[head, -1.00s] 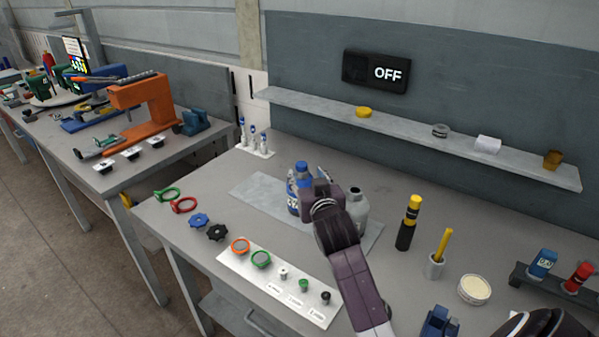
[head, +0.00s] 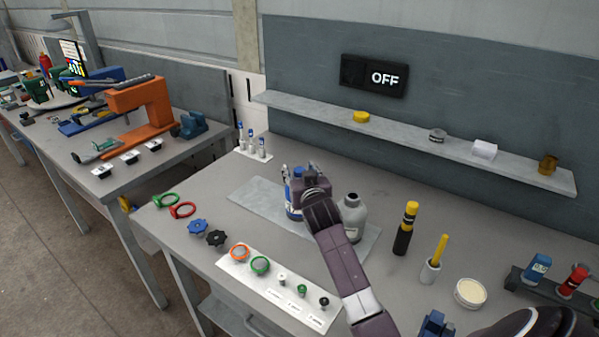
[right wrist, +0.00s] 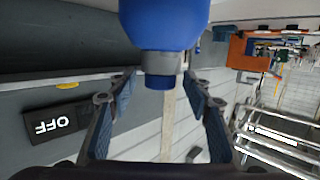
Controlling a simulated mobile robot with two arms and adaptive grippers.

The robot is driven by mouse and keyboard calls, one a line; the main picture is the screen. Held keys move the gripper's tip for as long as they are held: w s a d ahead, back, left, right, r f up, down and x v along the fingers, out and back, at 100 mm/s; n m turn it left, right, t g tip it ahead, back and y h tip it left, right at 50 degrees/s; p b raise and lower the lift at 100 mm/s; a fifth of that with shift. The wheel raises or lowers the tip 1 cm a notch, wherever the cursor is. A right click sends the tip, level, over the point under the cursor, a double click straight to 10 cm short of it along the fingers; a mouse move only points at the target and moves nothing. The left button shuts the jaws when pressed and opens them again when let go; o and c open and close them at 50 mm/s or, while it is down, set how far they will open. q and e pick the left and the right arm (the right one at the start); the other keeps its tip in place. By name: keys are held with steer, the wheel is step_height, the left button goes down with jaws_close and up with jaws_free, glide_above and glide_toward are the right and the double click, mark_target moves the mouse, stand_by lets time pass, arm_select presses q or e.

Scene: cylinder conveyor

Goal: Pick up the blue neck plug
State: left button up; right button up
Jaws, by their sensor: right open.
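A blue bottle (head: 293,205) stands on a grey plate on the bench. In the right wrist view the bottle (right wrist: 165,22) appears upside down, with a grey neck ring and the blue neck plug (right wrist: 160,82) at its end. In the head view only a bit of the plug (head: 298,172) shows between my fingers. My right gripper (head: 300,170) is at the bottle's top; in the wrist view its open fingers (right wrist: 160,78) stand on either side of the plug, with visible gaps. My left gripper is not in view.
A grey bottle (head: 352,215) stands close to the right of the blue one, beside my right arm. A black-and-yellow cylinder (head: 405,230) is farther right. A white strip with caps and plugs (head: 300,299) lies in front. A wall shelf (head: 400,135) runs behind.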

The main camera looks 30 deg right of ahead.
steer(key=shift+c, duration=0.4)
steer(key=c, duration=0.8)
